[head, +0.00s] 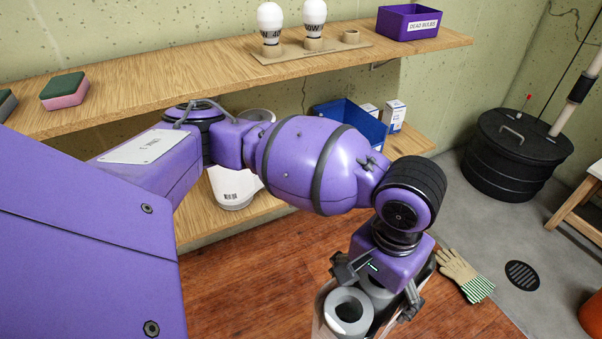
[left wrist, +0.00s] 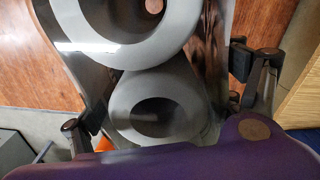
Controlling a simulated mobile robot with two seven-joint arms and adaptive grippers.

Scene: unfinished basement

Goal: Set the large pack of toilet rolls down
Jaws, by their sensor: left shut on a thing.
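The large pack of toilet rolls (head: 349,311) is at the bottom of the head view, in clear wrap, with grey rolls showing their open ends upward. My left gripper (head: 379,289) is above it, with its fingers on either side, shut on the pack. In the left wrist view the pack (left wrist: 152,80) fills the middle, with two roll ends showing between the fingers of the left gripper (left wrist: 166,97). The pack's lower part is cut off by the frame, so I cannot tell whether it touches the reddish wooden surface (head: 250,285). My right gripper is not in view.
A work glove (head: 462,273) lies right of the pack at the wood's edge. Wooden shelves (head: 190,62) behind hold bulbs (head: 270,22), a purple box (head: 408,22), sponges (head: 65,90) and a blue bin (head: 350,120). A black lidded tub (head: 515,150) stands at right. Wood left of the pack is clear.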

